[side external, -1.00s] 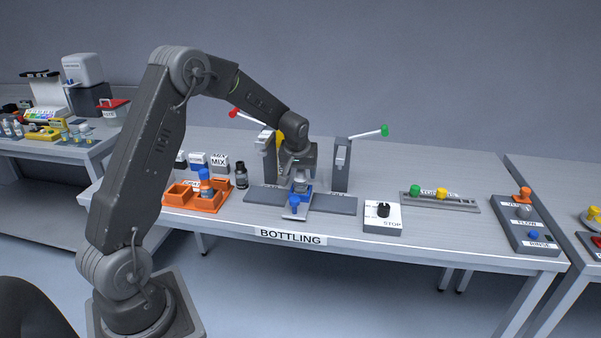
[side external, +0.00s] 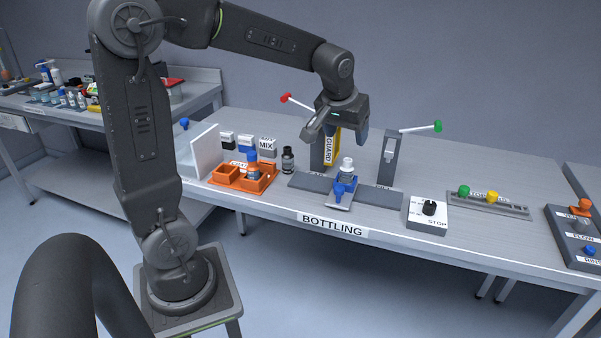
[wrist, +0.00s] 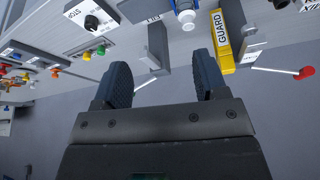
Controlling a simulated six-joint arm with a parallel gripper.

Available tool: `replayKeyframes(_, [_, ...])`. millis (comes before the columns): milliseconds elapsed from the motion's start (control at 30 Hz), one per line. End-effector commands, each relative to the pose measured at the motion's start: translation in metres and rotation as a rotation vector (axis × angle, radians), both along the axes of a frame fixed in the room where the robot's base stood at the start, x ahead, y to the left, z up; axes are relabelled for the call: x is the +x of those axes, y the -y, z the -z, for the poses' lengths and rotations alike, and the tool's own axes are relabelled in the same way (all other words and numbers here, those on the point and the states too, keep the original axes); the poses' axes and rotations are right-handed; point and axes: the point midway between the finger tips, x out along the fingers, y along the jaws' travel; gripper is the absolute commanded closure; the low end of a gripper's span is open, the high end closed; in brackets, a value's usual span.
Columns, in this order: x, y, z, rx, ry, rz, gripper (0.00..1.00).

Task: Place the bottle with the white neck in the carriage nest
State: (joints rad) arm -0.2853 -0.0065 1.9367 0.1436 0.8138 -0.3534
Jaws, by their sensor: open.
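The bottle with the white neck (side external: 347,165) stands upright at the blue carriage nest (side external: 341,190) on the dark track; its lower part is hidden by the nest. In the wrist view the white-necked bottle (wrist: 187,16) shows at the top edge, beyond my fingers. My gripper (side external: 337,137) is open and empty, above the bottle and clear of it. Both spread fingers of my gripper (wrist: 163,78) show in the wrist view with nothing between them.
A yellow guard (side external: 332,146) and two grey posts with red and green levers (side external: 437,126) stand close behind the carriage. An orange tray (side external: 227,177) holds a blue-topped bottle (side external: 252,166); a dark bottle (side external: 288,160) stands beside it. A stop-knob box (side external: 428,215) sits right.

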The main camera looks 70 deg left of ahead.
Motion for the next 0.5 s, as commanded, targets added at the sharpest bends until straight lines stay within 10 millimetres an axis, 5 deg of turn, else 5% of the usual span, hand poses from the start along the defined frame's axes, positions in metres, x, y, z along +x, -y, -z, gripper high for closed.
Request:
replayKeyframes(200, [-0.093, 0.080, -0.023, 0.013, 0.036, 0.272, 0.34])
replayKeyframes(400, [-0.160, 0.119, -0.013, 0.023, 0.062, 0.470, 0.34])
replayKeyframes(500, [-0.179, 0.128, -0.007, 0.026, 0.069, 0.528, 0.34])
